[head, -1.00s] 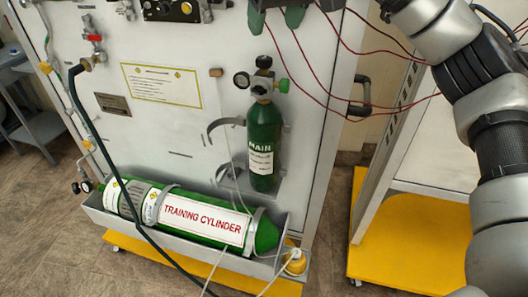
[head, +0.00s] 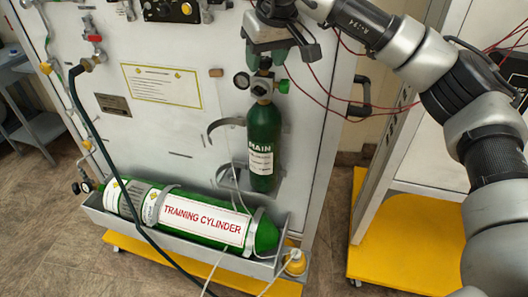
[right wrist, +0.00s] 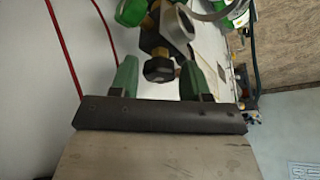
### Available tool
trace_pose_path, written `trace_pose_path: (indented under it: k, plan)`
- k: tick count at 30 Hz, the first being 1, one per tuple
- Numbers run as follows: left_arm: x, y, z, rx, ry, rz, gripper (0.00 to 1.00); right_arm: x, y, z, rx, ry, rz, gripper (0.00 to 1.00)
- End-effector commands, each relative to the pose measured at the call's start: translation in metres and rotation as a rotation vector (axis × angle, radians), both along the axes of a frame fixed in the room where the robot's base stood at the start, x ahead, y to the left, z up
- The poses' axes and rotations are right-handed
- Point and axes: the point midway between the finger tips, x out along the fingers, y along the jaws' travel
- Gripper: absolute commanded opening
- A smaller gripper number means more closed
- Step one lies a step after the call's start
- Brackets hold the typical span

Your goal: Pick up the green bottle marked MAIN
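The green bottle marked MAIN (head: 263,135) stands upright against the white panel, with a clamp arm curving at its left. Its valve top carries a gauge on the left and a green knob (head: 282,86) on the right. My right gripper (head: 282,60) is open and empty, just above the bottle's valve, with its fingers pointing down. In the right wrist view, the dark valve knob (right wrist: 160,70) shows between the two green fingers, with a gap on each side. The bottle's body is mostly hidden there. My left gripper is not in view.
A large green training cylinder (head: 200,220) lies in a metal tray below the bottle. Thin red wires (head: 312,75) hang right of the bottle, near my right arm. A dark handle (head: 361,98) is on the panel's right edge. A black hose (head: 100,150) runs down the left.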

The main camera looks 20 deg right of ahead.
Motion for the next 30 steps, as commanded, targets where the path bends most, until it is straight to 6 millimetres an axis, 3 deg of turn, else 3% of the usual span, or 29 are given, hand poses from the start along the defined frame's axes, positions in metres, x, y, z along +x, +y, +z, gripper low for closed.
trace_pose_path:
  k: [1,9,25,30]
  plan:
    - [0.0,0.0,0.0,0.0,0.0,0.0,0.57,0.0,0.0,0.0,0.0,0.0,0.0,0.39]
    - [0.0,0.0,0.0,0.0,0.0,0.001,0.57,0.0,0.0,0.0,0.0,0.0,0.0,0.0]
    - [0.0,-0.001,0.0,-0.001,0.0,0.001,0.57,0.0,0.001,0.007,0.004,-0.011,0.0,0.0]
    - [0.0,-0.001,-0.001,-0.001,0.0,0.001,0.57,-0.003,0.002,0.02,0.004,-0.013,-0.001,0.0]
